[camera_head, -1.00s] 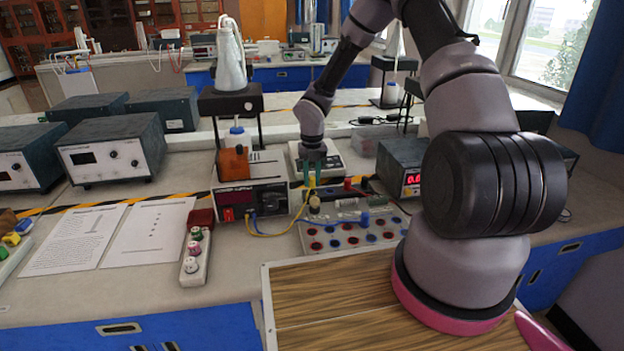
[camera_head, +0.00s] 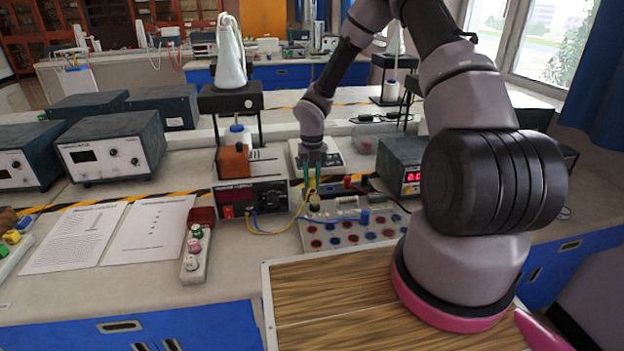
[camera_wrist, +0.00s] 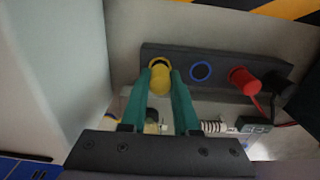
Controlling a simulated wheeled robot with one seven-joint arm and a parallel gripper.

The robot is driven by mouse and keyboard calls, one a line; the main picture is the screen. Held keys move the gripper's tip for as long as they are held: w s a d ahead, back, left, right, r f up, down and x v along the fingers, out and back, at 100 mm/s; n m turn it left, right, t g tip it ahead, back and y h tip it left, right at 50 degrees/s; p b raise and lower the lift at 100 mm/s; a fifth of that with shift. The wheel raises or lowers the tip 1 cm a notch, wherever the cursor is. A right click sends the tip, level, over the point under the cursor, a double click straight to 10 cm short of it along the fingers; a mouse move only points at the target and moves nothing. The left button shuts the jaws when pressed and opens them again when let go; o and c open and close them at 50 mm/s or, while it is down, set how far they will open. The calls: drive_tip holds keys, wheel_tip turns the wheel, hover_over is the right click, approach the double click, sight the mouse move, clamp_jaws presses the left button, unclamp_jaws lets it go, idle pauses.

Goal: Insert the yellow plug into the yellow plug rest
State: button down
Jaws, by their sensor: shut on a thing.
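My gripper (camera_wrist: 164,92) has two teal fingers, shut on the yellow plug (camera_wrist: 160,80). The plug is at the left end of a dark strip, over the yellow-rimmed yellow plug rest (camera_wrist: 159,61). The plug overlaps the rest's opening in this view, and I cannot tell whether its tip is inside or just above it. In the head view my gripper (camera_head: 315,186) points down behind the component board. There the plug and the rest are small and mostly hidden by the fingers. A yellow cable (camera_head: 280,234) runs from the power supply toward the plug.
The strip also has an empty blue-ringed hole (camera_wrist: 201,71), a red plug (camera_wrist: 243,80) and a black plug (camera_wrist: 281,86). The power supply (camera_head: 249,199) stands close left of the gripper. The component board (camera_head: 350,234) lies in front, and a meter (camera_head: 400,165) stands right.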

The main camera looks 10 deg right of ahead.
drive_tip(key=shift+f, duration=0.6)
drive_tip(key=c, duration=0.6)
unclamp_jaws()
drive_tip(key=shift+o, duration=0.4)
drive_tip(key=o, duration=0.3)
drive_tip(key=shift+o, duration=0.2)
drive_tip(key=shift+r, duration=0.1)
drive_tip(key=shift+r, duration=3.2)
